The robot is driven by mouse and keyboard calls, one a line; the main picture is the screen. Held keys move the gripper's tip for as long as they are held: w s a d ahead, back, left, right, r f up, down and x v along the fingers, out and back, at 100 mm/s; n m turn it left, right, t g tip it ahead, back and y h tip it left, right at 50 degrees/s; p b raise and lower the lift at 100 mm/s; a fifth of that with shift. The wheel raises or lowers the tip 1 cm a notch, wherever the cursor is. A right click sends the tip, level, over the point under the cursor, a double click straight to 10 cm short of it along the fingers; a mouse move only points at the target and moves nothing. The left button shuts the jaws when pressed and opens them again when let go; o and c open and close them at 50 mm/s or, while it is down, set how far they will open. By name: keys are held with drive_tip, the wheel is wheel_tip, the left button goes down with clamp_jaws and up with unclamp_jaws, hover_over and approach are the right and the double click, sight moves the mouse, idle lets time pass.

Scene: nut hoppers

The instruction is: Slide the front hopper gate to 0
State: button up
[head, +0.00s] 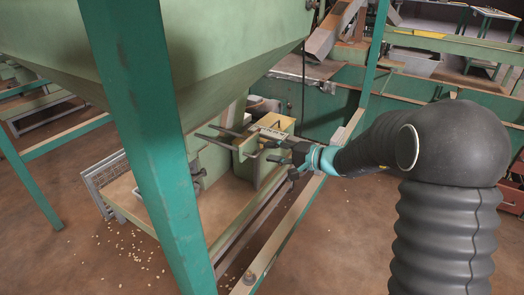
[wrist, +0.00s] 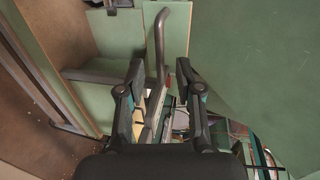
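The hopper (head: 215,50) is a large pale green funnel. Below it, a green-yellow gate housing (head: 246,170) has a pale plate on top and thin dark bars (head: 216,142) sticking out to the left. I cannot read any scale or 0 mark. My gripper (head: 279,151) is at the right side of the housing. In the wrist view my gripper (wrist: 160,72) has its fingers well apart. A grey bent handle bar (wrist: 159,40) runs between them, with gaps visible on both sides. Whether either finger touches it is unclear.
A teal post (head: 145,120) stands in front of the hopper at left. A green rail (head: 290,225) runs below my gripper. Small nuts (head: 135,250) lie scattered on the brown floor. Green machinery (head: 400,100) stands behind. The floor at the lower right is clear.

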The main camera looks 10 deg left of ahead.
sight(262, 150)
drive_tip(key=shift+x, duration=2.05)
clamp_jaws()
